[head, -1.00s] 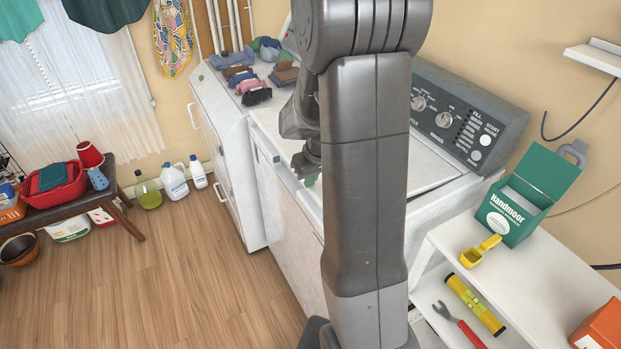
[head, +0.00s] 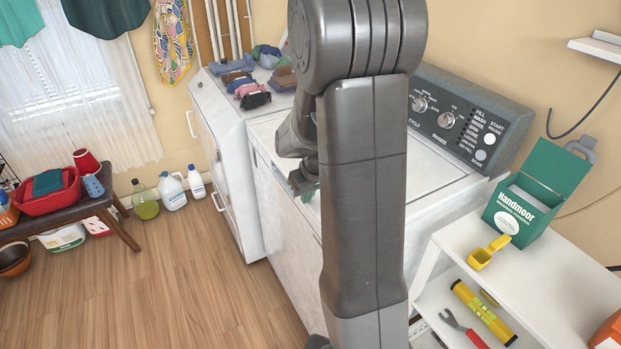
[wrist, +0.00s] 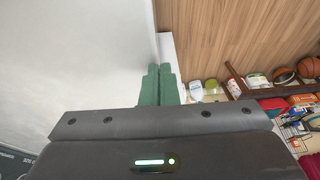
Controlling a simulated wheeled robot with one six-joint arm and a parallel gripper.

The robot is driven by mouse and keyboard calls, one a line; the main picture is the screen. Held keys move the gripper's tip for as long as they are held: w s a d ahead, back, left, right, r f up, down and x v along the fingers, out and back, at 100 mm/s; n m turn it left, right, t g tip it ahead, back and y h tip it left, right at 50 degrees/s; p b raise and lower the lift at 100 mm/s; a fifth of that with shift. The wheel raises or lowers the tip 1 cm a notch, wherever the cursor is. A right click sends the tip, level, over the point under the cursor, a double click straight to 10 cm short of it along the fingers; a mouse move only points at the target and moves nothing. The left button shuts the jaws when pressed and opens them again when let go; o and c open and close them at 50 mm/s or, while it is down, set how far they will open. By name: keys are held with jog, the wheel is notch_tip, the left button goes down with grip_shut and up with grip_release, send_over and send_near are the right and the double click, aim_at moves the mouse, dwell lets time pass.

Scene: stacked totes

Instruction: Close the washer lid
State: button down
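The white washer (head: 282,210) stands behind my arm, with a dark control panel (head: 465,122) along its back. Its white lid (head: 430,168) looks flat, level with the top; my arm hides much of it, so I cannot tell whether it is fully down. My gripper (head: 309,193) is over the washer's front edge, partly hidden by my arm. In the wrist view, the green fingers of my gripper (wrist: 157,72) lie side by side, shut with nothing visible between them. They point along the edge of a white surface (wrist: 85,50), likely the washer.
A white machine (head: 235,130) with folded clothes stands left of the washer. A white shelf (head: 560,275) at right holds a green detergent box (head: 525,205) and a yellow scoop (head: 487,252). A bench (head: 70,212) and bottles stand at left. The wood floor (head: 170,285) is clear.

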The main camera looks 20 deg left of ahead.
jog(key=shift+s+d+f, duration=0.2)
jog(key=shift+s+f, duration=0.2)
jog(key=shift+f, duration=0.35)
jog(key=w+a+r+p+v, duration=0.1)
jog(key=a+p+v, duration=0.1)
jog(key=v, duration=1.3)
jog(key=shift+a, duration=0.3)
jog(key=shift+f, duration=0.25)
jog(key=d+x, duration=0.1)
jog(key=x, duration=1.2)
jog(key=shift+d+f+b, duration=0.25)
jog(key=shift+d+b, duration=0.05)
jog(key=shift+b, duration=0.15)
